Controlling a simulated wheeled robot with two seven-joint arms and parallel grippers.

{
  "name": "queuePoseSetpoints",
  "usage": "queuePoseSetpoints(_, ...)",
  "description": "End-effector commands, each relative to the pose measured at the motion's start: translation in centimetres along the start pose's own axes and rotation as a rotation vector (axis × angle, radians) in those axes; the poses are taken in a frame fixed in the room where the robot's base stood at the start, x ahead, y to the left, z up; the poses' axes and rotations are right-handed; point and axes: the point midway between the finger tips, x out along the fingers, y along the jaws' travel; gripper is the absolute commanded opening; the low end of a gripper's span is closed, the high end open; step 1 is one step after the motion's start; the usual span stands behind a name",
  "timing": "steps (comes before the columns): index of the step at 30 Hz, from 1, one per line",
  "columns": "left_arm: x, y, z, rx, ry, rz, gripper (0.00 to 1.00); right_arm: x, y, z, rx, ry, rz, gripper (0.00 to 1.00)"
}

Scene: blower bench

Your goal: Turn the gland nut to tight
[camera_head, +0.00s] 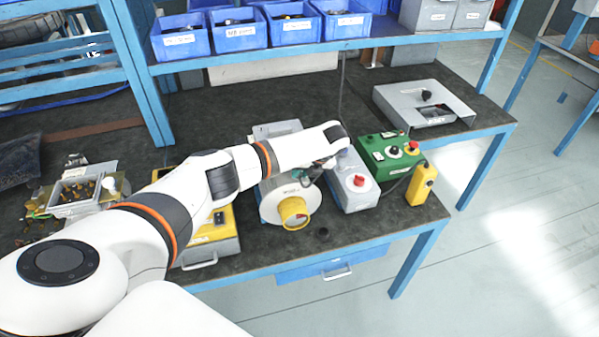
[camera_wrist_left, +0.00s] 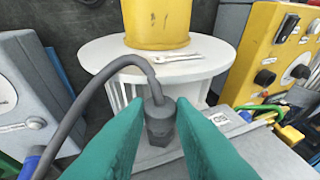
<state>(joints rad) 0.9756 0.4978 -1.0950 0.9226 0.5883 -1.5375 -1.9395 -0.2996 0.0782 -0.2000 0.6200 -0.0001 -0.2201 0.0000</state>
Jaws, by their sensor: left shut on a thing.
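The gland nut (camera_wrist_left: 160,122) is a dark grey fitting in the left wrist view, with a dark cable (camera_wrist_left: 118,62) rising from its top and bending left. My left gripper (camera_wrist_left: 161,108) has its two green fingers on either side of the nut and is shut on it. In the head view my left gripper (camera_head: 308,174) is over the bench beside the white round blower (camera_head: 270,207) with its yellow outlet (camera_head: 294,213). The arm and wrist hide the nut there. How far the nut is turned cannot be told. My right gripper is not in view.
A grey box with a red button (camera_head: 354,191) stands right of the blower. Right of it are a green control box (camera_head: 378,150) and a yellow pendant (camera_head: 421,186). A small wrench (camera_wrist_left: 155,59) lies on the blower's white face. Blue bins (camera_head: 240,32) line the shelf above.

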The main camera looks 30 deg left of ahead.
Motion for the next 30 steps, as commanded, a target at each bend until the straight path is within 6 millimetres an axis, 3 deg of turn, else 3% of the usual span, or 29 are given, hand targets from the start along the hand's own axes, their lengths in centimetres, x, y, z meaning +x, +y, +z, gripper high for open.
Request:
queuePoseSetpoints(15, 0.6, 1.1, 0.2, 0.142, 0.004, -0.351, 0.0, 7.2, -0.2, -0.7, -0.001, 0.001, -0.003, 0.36)
queuePoseSetpoints(21, 0.5, 1.1, 0.1, 0.169, 0.004, -0.413, 0.0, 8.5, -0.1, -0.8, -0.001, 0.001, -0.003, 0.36)
queuePoseSetpoints(30, 0.3, 1.1, 0.0, 0.181, 0.005, -0.439, 0.0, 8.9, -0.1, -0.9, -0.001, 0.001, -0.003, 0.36)
